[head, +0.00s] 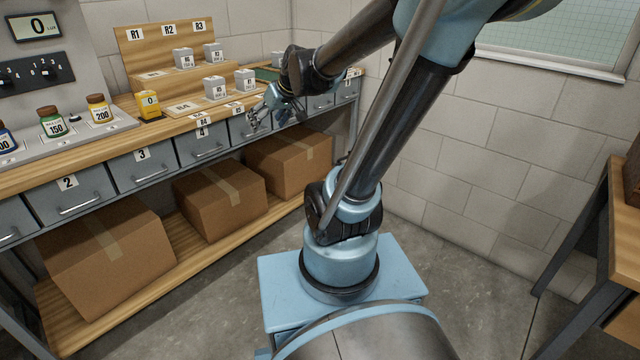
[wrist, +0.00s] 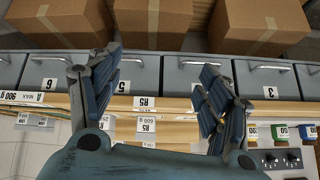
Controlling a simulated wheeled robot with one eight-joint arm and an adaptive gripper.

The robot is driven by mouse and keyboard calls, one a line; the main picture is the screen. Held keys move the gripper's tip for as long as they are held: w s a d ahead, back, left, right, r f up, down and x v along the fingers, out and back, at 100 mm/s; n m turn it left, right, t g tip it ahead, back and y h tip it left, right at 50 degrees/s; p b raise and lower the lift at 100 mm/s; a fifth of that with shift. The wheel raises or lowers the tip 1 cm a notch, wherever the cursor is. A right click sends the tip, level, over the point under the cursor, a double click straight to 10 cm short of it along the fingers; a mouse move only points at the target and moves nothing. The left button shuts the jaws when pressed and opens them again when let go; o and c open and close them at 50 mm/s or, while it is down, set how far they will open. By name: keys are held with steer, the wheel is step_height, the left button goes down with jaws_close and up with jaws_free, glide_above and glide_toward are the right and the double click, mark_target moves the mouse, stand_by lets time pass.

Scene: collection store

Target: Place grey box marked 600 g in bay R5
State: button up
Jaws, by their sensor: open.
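A stepped wooden rack (head: 170,73) stands on the bench, its back marked R1, R2 and R3. Small grey boxes stand on it: two on the upper step (head: 182,58) (head: 213,52) and two on the lower step (head: 214,87) (head: 245,79). Their print is too small to read surely in the head view. My gripper (head: 262,110) hangs open and empty at the bench's front edge. In the wrist view, its fingers (wrist: 165,95) straddle an upside-down R5 label (wrist: 145,103).
An empty-looking space marked R4 (head: 183,107) is at the lower step's left. A yellow object reading 0 (head: 149,105) and several jars (head: 99,108) stand left of the rack. A green tray (head: 267,74) is at right. Numbered drawers (head: 140,170) and cardboard boxes (head: 219,200) are below.

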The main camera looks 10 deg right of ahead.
steer(key=s+d+f+m+g+h, duration=0.1)
steer(key=s+d+f, duration=0.2)
steer(key=s, duration=0.4)
steer(key=s+d+f+m+g+h, duration=0.1)
steer(key=s+d+f+m+g, duration=0.1)
steer(key=s+d+f, duration=0.2)
steer(key=s+d+f+m+g+h, duration=0.1)
steer(key=s+d+f, duration=0.3)
steer(key=s, duration=0.6)
steer(key=shift+s+h, duration=0.25)
steer(key=shift+h, duration=0.35)
steer(key=shift+d, duration=0.1)
steer(key=shift+w+f+g, duration=0.25)
steer(key=shift+w+g, duration=0.05)
steer(key=shift+w, duration=0.2)
